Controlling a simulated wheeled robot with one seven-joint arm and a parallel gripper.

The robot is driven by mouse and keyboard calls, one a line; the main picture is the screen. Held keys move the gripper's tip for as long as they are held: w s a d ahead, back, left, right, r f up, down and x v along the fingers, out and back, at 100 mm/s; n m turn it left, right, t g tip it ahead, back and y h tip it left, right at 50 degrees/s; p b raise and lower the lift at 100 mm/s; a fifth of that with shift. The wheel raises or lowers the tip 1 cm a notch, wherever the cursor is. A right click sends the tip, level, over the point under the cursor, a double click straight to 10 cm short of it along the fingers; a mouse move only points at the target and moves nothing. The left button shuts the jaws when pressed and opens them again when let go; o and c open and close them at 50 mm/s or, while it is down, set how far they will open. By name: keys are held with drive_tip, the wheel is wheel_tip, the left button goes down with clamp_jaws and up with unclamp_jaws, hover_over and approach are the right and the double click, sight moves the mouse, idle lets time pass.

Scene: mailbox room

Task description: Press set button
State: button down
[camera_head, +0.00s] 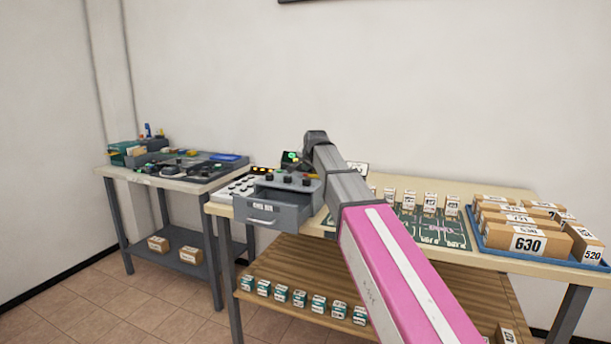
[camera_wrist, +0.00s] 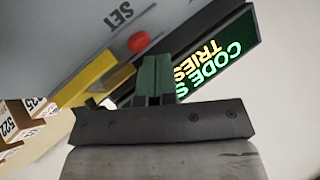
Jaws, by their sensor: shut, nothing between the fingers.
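A red round button (camera_wrist: 139,41) shows in the wrist view on a grey panel (camera_wrist: 60,35), close to the printed word SET. My gripper (camera_wrist: 155,60) is shut and empty, with its green fingertips just below the red button in the picture. I cannot tell whether the tips touch the panel. A dark display (camera_wrist: 215,70) with green letters reading CODE and TRIES is to the right of the fingers, which cover part of it. In the head view, a small device with a green-lit screen (camera_head: 292,158) stands by my arm's end; the button cannot be made out there.
A grey box with an open drawer (camera_head: 275,209) sits at the left of the workbench. A blue tray (camera_head: 488,234) of parcels and a green board (camera_head: 440,230) lie to the right. A second table (camera_head: 150,178) holds tools. A yellow bar (camera_wrist: 85,78) is beside the fingers.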

sight(307, 174)
drive_tip(key=shift+r, duration=0.35)
drive_tip(key=shift+r, duration=2.55)
